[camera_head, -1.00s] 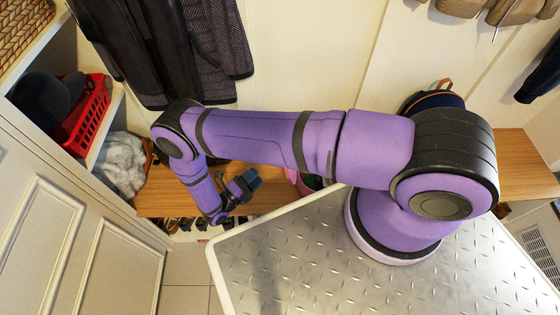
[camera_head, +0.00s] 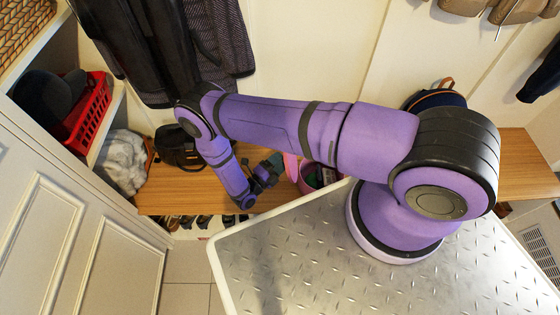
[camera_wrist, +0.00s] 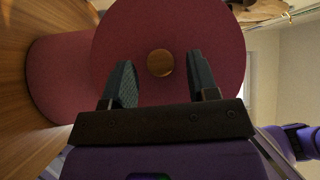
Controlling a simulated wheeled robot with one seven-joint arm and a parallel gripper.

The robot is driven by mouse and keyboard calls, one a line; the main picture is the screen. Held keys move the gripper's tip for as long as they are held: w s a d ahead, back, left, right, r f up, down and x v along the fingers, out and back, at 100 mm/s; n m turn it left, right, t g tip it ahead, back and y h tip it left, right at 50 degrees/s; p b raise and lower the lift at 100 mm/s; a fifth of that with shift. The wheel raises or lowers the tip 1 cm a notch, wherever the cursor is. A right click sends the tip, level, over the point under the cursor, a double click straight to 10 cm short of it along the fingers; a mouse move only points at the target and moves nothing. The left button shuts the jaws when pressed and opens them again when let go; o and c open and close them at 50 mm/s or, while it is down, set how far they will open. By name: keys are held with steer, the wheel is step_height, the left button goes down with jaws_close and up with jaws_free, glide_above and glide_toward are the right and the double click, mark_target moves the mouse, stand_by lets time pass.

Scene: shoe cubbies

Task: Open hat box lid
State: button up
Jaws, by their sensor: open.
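The hat box (camera_wrist: 58,80) is a dusky red cylinder on the wooden bench in the wrist view. Its round lid (camera_wrist: 215,35) faces the camera, with a gold-brown round knob (camera_wrist: 160,63) at its centre. My gripper (camera_wrist: 160,62) is open, one finger on each side of the knob in the picture. I cannot tell how much gap is left in depth.
A black bag (camera_head: 180,150) and a grey-white fluffy item (camera_head: 122,163) are at left. Dark coats (camera_head: 215,45) hang above. Shoes (camera_head: 200,221) are beneath the bench.

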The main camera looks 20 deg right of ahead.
steer(key=shift+w+d, duration=0.1)
steer(key=shift+d, duration=0.25)
jaws_close()
steer(key=shift+s+d+r+m+g+y, duration=0.25)
steer(key=shift+d+r+m+y, duration=0.15)
steer(key=shift+m, duration=0.1)
steer(key=shift+s+d+r+m+g+y, duration=0.15)
steer(key=shift+d+r+m+g+y, duration=0.15)
steer(key=shift+d+m+y, duration=0.15)
